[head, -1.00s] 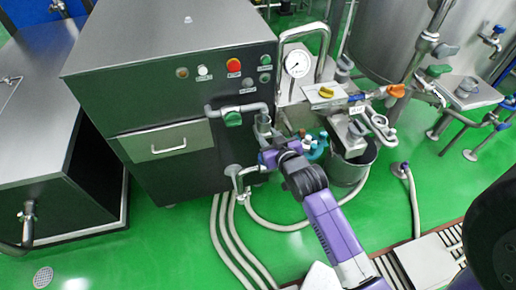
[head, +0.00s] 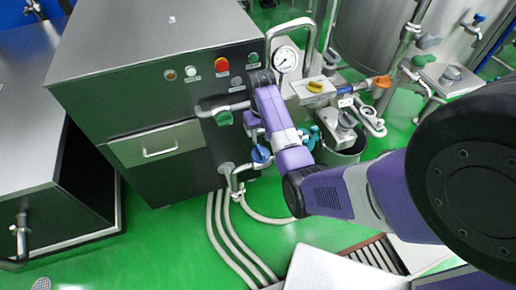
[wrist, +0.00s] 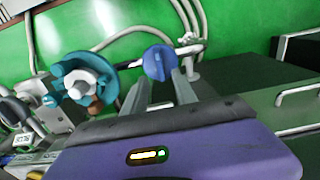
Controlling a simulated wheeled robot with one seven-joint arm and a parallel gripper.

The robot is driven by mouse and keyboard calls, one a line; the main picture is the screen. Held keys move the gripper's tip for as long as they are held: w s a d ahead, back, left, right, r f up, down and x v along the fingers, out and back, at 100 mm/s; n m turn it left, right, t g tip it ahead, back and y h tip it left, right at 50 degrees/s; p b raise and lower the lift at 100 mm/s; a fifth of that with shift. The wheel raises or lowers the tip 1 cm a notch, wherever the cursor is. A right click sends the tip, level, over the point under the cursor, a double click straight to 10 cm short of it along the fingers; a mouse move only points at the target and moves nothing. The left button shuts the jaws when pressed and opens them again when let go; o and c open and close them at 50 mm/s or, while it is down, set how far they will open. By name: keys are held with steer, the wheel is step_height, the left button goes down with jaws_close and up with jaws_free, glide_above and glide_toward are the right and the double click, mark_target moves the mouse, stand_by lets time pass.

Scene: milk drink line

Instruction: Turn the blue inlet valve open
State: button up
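The blue inlet valve (head: 261,155) has a round blue handle on a pipe low at the right front of the dark cabinet. It also shows in the wrist view as a ribbed blue knob (wrist: 158,62) on a grey pipe. My gripper (wrist: 162,78) is open in the wrist view, its two grey fingers apart. The knob is straight ahead at the fingertips, its lower part in line with the gap. I cannot tell whether the fingers touch it. In the head view my arm hides most of the gripper, just above the valve.
A teal round fitting (wrist: 82,82) is close left of the fingers in the wrist view. A green-handled valve (head: 223,118) and a pressure gauge (head: 286,61) are nearby. A metal bucket (head: 345,150) stands right of my arm. Pale hoses (head: 232,240) run over the green floor.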

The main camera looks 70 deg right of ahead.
mark_target(261, 150)
step_height(261, 150, down, 8)
steer(key=shift+r, duration=0.2)
steer(key=shift+c, duration=0.4)
jaws_close()
